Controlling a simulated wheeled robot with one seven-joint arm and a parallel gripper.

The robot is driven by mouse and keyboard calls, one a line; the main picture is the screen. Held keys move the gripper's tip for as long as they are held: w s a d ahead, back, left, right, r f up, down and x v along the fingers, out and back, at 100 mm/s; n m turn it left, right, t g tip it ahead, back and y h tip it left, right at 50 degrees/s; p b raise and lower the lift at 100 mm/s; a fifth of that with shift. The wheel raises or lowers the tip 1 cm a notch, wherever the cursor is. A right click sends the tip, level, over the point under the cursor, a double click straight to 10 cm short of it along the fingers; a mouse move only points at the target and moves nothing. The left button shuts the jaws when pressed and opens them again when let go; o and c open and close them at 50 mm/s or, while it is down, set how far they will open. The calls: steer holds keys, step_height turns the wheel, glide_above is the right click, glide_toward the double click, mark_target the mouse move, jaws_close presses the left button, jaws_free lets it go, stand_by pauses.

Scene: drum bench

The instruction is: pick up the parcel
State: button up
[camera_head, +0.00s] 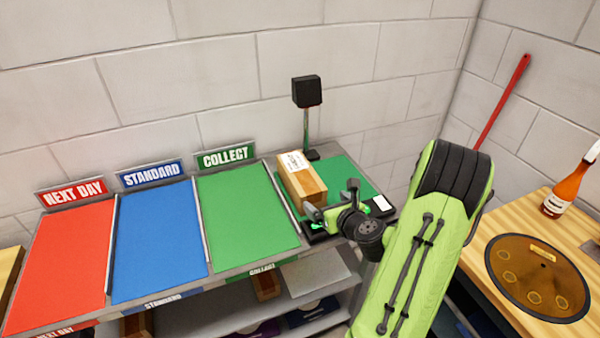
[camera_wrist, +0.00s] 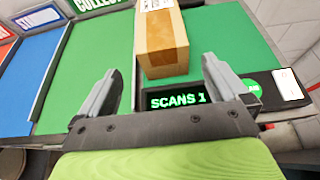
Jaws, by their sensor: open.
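The parcel (camera_head: 302,182) is a brown cardboard box with a white label on top. It sits on the green scanning mat at the right end of the bench. In the wrist view the parcel (camera_wrist: 162,45) lies just beyond my fingertips, roughly between them in line. My gripper (camera_wrist: 163,82) is open and empty, one finger on each side. In the head view my gripper (camera_head: 320,212) is at the near end of the parcel, partly hidden by my own wrist.
A small display (camera_wrist: 176,99) reads "SCANS 1" below the parcel. A black scanner head (camera_head: 306,92) stands on a post behind. Red (camera_head: 62,265), blue (camera_head: 158,240) and green (camera_head: 245,212) lanes lie left, split by low dividers. A bottle (camera_head: 567,190) stands on the right table.

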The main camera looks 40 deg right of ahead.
mark_target(313, 191)
steer(key=x, duration=0.9)
steer(key=shift+w+d+f+p, duration=0.1)
steer(key=shift+w+d+p, duration=0.1)
steer(key=shift+p, duration=0.1)
steer(key=shift+s, duration=0.1)
steer(key=shift+c, duration=1)
steer(key=c, duration=1.1)
steer(key=shift+o, duration=0.2)
step_height(313, 191, up, 10)
steer(key=p, duration=0.2)
steer(key=shift+p, duration=0.35)
